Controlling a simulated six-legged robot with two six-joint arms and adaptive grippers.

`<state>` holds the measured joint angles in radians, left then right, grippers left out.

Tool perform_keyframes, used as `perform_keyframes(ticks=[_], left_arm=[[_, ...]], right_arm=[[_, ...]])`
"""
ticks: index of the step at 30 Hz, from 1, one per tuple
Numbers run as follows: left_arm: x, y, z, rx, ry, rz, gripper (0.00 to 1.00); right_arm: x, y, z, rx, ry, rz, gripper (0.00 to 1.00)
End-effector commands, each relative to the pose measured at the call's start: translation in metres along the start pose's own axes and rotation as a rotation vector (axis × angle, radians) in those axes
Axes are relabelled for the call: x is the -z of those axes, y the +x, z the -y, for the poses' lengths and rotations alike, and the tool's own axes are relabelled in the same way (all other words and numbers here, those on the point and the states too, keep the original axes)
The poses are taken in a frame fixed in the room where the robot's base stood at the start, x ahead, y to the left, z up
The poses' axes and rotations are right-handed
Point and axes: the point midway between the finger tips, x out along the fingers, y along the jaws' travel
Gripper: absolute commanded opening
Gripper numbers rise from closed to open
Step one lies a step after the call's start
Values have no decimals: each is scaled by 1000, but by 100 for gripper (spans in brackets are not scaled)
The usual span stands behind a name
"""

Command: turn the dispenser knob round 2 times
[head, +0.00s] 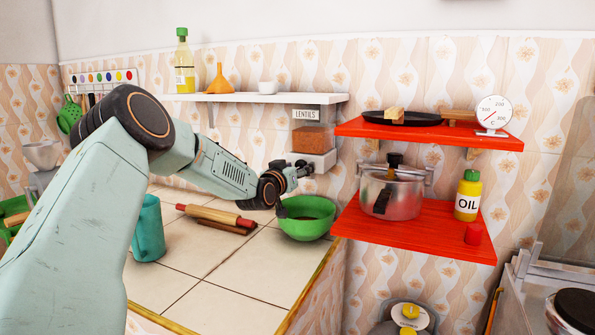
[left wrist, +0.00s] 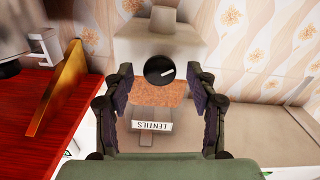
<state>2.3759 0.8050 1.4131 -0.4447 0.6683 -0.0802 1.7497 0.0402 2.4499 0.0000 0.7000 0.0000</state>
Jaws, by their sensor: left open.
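The lentil dispenser (head: 313,140) hangs under the white shelf, with a clear box of orange lentils, a "LENTILS" label and a pale base. In the left wrist view the dispenser base (left wrist: 158,45) appears upside down. Its round black knob (left wrist: 158,71) has a white line on its face. My left gripper (head: 296,172) is in front of the dispenser base. In the left wrist view its open fingers (left wrist: 162,88) stand on either side of the knob, with gaps visible between. I cannot tell how deep the knob sits between them. My right gripper is not in view.
A green bowl (head: 308,229) stands below the dispenser. A red shelf (head: 432,236) with a pot (head: 391,195) and oil bottle (head: 468,196) is to the right, another red shelf (head: 432,136) above it. A rolling pin (head: 215,215) and teal cup (head: 148,240) are on the tiled counter.

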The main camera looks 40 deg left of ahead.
Motion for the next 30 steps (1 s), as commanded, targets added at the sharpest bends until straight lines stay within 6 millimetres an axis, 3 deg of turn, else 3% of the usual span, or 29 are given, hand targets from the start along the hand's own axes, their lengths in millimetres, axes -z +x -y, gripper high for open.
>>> perform_keyframes(ticks=[8, 27, 30], left_arm=[[0, 1, 0, 0, 0, 0, 57], [0, 0, 0, 0, 1, 0, 3], [0, 0, 0, 0, 3, 0, 3]], right_arm=[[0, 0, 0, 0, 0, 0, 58], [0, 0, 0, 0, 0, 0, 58], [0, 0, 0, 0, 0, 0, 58]])
